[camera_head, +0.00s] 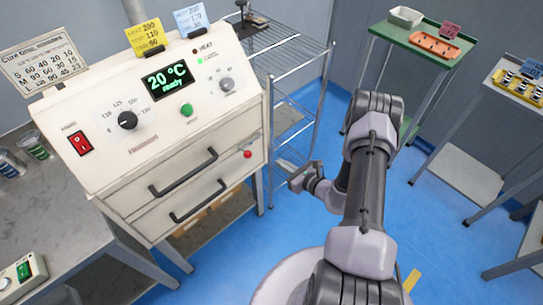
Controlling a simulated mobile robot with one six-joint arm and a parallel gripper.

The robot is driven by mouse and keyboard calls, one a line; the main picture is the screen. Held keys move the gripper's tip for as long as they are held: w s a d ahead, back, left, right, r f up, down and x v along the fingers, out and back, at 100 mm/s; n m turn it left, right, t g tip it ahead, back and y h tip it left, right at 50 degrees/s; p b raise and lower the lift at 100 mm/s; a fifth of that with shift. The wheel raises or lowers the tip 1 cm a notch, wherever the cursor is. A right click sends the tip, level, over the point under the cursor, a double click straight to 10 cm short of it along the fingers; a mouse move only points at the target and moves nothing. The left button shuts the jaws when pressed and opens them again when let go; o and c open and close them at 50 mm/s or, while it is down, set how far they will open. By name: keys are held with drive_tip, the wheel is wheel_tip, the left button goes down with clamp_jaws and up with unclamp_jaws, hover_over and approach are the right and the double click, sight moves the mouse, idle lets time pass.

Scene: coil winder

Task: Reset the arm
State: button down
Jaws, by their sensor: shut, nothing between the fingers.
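My arm rises from the bottom of the view, bends at an elbow near the top and folds back down to the left. My gripper (293,184) is at the end of it, small and dark, in front of the wire rack and right of the oven's drawers. It is shut and holds nothing. It appears clear of the oven and rack, though depth is hard to judge.
A white oven (190,130) with two closed drawers and a display reading 20 °C ready stands at left. A wire rack (290,50) stands behind. A green table (400,34) holds trays. Another table (505,91) is at right. Blue floor (440,205) is open between.

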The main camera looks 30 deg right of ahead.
drive_tip(key=s+a+r+n+g+y, duration=0.2)
drive_tip(key=a+r+n+g+y, duration=0.2)
drive_tip(key=a+r+n, duration=0.65)
drive_tip(key=s+a+r+n+g+y, duration=0.35)
drive_tip(key=a+r, duration=0.35)
drive_tip(key=r, duration=0.8)
drive_tip(key=s+a+r+n+g+h, duration=0.3)
drive_tip(key=s+a+r+n+g, duration=0.15)
drive_tip(key=s+r+n, duration=0.35)
drive_tip(key=s+d+r+n+t+h, duration=0.3)
drive_tip(key=s+r+n+h, duration=0.3)
drive_tip(key=s, duration=0.4)
drive_tip(key=shift+t+h+p, duration=0.35)
drive_tip(key=shift+t, duration=0.05)
